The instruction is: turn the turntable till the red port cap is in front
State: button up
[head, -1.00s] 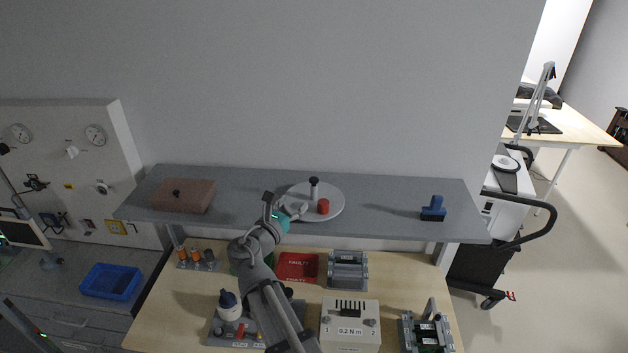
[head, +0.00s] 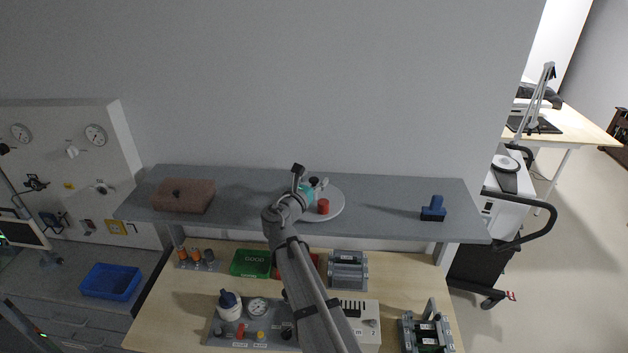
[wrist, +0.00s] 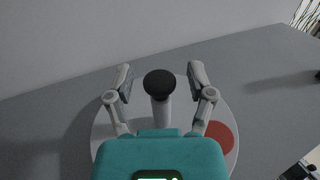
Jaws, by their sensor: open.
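The round light-grey turntable (head: 336,206) sits on the grey shelf. A post with a black knob (wrist: 159,84) stands up from it, also seen in the head view (head: 314,181). The red port cap (head: 323,206) is on the turntable's front part, a little right of my gripper; in the wrist view it is a red disc (wrist: 220,137), partly hidden by the right finger. My gripper (wrist: 160,82) is open, with one finger on each side of the knob post.
On the shelf (head: 385,205), a brown block (head: 184,196) lies at the left and a blue stamp-like object (head: 433,208) stands at the right. A wall rises behind. The bench below holds a green tray (head: 250,263), a grey fixture (head: 347,270) and a torque box (head: 368,325).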

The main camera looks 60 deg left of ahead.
grip_shut()
dwell(0.4)
jog(key=shift+w, duration=0.2)
